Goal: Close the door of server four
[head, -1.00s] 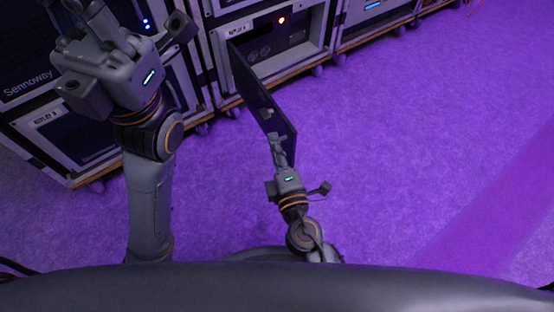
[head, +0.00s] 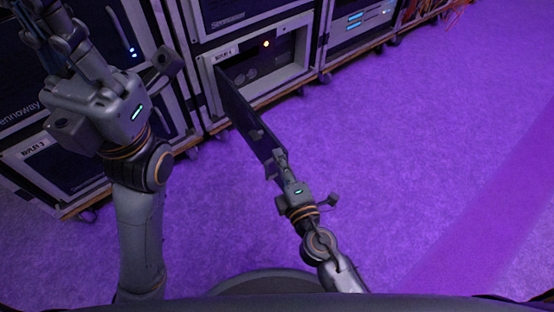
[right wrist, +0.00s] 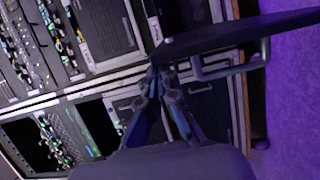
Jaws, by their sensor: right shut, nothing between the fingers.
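The door of server four (head: 245,118) is a thin dark panel, swung wide open from the left side of its case (head: 262,66). It juts out toward me over the floor. My right gripper (head: 279,160) is shut and empty at the door's free end. In the right wrist view the shut fingers (right wrist: 160,76) are close beside the door's dark edge (right wrist: 235,31); whether they touch it I cannot tell. A handle (right wrist: 228,68) shows below that edge. My left gripper (head: 58,32) is raised at the upper left, away from the door; its finger opening is unclear.
Another closed rack case (head: 60,165) stands left of server four, with more cases stacked above. A case with blue-lit units (head: 357,25) stands to the right. The cases rest on wheeled wooden bases. The purple carpet (head: 420,130) is clear on the right.

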